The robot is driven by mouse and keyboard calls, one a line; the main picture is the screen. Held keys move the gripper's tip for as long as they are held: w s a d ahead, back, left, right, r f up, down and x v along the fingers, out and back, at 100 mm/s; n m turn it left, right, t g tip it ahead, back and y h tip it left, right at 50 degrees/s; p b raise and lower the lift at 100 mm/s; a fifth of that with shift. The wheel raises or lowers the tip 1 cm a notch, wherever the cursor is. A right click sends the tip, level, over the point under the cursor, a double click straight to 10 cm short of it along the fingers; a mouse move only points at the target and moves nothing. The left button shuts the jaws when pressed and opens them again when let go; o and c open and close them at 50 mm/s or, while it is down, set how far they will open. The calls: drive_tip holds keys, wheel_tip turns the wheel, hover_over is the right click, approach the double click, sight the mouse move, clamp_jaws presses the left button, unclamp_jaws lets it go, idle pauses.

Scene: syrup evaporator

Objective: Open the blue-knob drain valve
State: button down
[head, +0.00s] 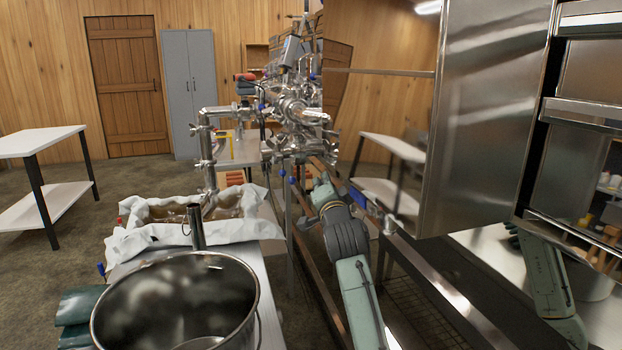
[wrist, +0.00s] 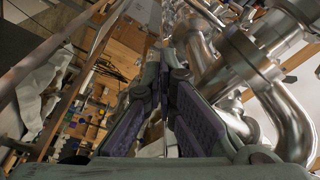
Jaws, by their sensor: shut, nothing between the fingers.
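Several small blue knobs show in the head view. Two round ones, a blue knob (head: 283,172) and another blue knob (head: 292,180), are beside the steel pipes, left of my arm. A further blue knob (head: 261,107) is higher on the pipework. I cannot tell which belongs to the drain valve. My gripper is near the lower pipework, and its fingers are hard to make out in the head view. In the wrist view my gripper (wrist: 164,78) has its purple-padded fingers meeting toward the tips, with nothing held. Steel pipes (wrist: 250,60) are close on its right. No blue knob is clear there.
A large steel pot (head: 175,300) stands at front left. Behind it is a cloth-lined tub (head: 185,210). A shiny steel panel (head: 490,120) rises at the right and reflects the scene. A white table (head: 40,140) stands far left; the floor before the grey cabinet (head: 188,90) is clear.

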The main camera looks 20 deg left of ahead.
drive_tip(key=r+p+x, duration=0.1)
drive_tip(key=p+x, duration=0.2)
drive_tip(key=x, duration=0.6)
drive_tip(key=shift+s+a+f+p, duration=0.35)
drive_tip(key=shift+s+a+f, duration=0.2)
drive_tip(key=shift+a+f, duration=0.15)
drive_tip(key=shift+s+a+f+p, duration=0.35)
drive_tip(key=shift+s+a+f, duration=0.2)
drive_tip(key=shift+f, duration=0.2)
drive_tip(key=shift+a, duration=0.1)
drive_tip(key=shift+s+a+m, duration=0.1)
drive_tip(key=shift+a+m, duration=0.05)
drive_tip(key=shift+m, duration=0.15)
